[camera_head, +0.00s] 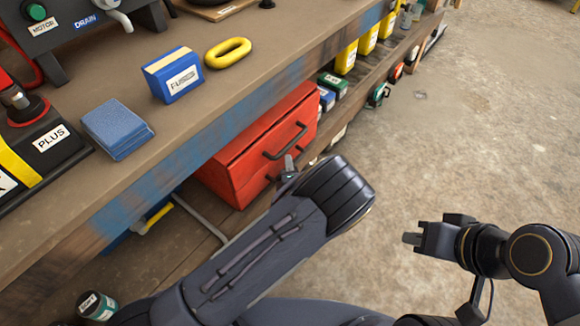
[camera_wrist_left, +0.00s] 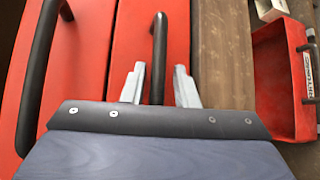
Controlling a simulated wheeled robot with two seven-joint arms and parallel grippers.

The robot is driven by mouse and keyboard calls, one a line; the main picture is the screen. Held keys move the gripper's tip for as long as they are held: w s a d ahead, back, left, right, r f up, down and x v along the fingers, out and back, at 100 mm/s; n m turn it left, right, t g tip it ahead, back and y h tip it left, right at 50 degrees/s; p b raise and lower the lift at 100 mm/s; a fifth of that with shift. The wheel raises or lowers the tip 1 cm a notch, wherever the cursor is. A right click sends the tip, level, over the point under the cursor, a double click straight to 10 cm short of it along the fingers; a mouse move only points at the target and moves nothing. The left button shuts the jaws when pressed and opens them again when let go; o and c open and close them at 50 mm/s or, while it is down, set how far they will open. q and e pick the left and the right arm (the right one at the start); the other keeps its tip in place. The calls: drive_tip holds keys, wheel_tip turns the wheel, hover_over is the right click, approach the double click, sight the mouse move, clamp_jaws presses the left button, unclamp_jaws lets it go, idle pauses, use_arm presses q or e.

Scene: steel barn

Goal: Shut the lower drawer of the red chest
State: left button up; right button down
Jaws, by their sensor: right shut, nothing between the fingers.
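The red chest (camera_head: 262,125) stands on the low shelf under the workbench, with a dark handle on its upper drawer (camera_head: 285,141). My left gripper (camera_head: 289,165) is at the chest's lower front, its fingers partly hidden by my wrist. In the left wrist view, the open fingers (camera_wrist_left: 159,84) stand either side of the lower drawer's dark handle (camera_wrist_left: 159,45), with gaps visible on both sides. The lower drawer front (camera_wrist_left: 130,40) lies beside the upper one. I cannot tell how far it stands out. My right gripper (camera_head: 411,238) is shut and empty, over the floor at right.
The workbench top (camera_head: 185,125) overhangs the chest and holds a blue box (camera_head: 174,77) and a yellow ring (camera_head: 228,53). Small boxes (camera_head: 332,85) and yellow bottles (camera_head: 347,57) line the shelf beyond the chest. The concrete floor (camera_head: 460,130) at right is clear.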

use_arm(q)
drive_tip(key=shift+w+a+r, duration=0.1)
drive_tip(key=shift+r, duration=0.2)
drive_tip(key=s+d+p, duration=0.1)
drive_tip(key=s, duration=0.6)
drive_tip(key=shift+s+d+r+p, duration=0.15)
drive_tip(key=shift+s+r+p, duration=0.15)
drive_tip(key=shift+s, duration=0.1)
